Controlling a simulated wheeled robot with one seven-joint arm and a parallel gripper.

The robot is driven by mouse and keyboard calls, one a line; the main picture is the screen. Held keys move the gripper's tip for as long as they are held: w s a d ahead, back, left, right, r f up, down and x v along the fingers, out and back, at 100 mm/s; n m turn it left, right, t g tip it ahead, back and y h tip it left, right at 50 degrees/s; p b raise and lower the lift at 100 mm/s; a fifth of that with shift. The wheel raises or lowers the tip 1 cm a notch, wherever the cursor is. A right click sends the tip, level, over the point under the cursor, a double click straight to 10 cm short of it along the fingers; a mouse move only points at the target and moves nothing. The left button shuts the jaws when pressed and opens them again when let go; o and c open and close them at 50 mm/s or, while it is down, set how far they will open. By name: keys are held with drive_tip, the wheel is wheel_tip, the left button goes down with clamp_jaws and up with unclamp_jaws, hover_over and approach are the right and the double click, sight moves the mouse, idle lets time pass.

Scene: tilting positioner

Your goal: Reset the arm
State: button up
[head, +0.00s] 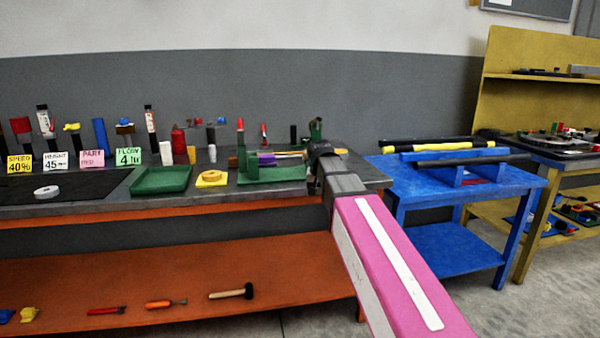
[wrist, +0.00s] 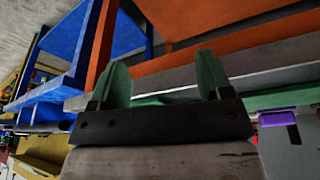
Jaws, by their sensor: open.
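My gripper (head: 316,128) is at the end of my arm, at the right end of the grey workbench top (head: 95,205) in the head view. My pink arm link reaches up to it from the lower right. In the wrist view my gripper (wrist: 162,80) shows two green fingers standing well apart, with nothing between them. The scene looks upside down there, with orange and blue table parts behind the fingers. My wrist hides part of the bench's right end in the head view.
A green tray (head: 160,180), a yellow pad with a tape ring (head: 211,178) and a purple block (head: 267,159) lie on the bench. Label cards and bottles stand at the left. A blue table (head: 450,196) with dark and yellow bars stands at the right. A hammer (head: 232,293) lies on the orange lower shelf.

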drive_tip(key=s+d+f+g, duration=0.1)
drive_tip(key=s+d+f, duration=0.2)
drive_tip(key=s+f, duration=0.3)
drive_tip(key=s+d+f+n+g, duration=0.1)
drive_tip(key=s+d+f, duration=0.3)
drive_tip(key=f, duration=0.9)
drive_tip(key=s+d+f+g, duration=0.1)
drive_tip(key=s+d+f, duration=0.3)
drive_tip(key=s+f, duration=0.6)
drive_tip(key=shift+f+y, duration=0.3)
drive_tip(key=shift+y, duration=0.1)
drive_tip(key=shift+d, duration=0.1)
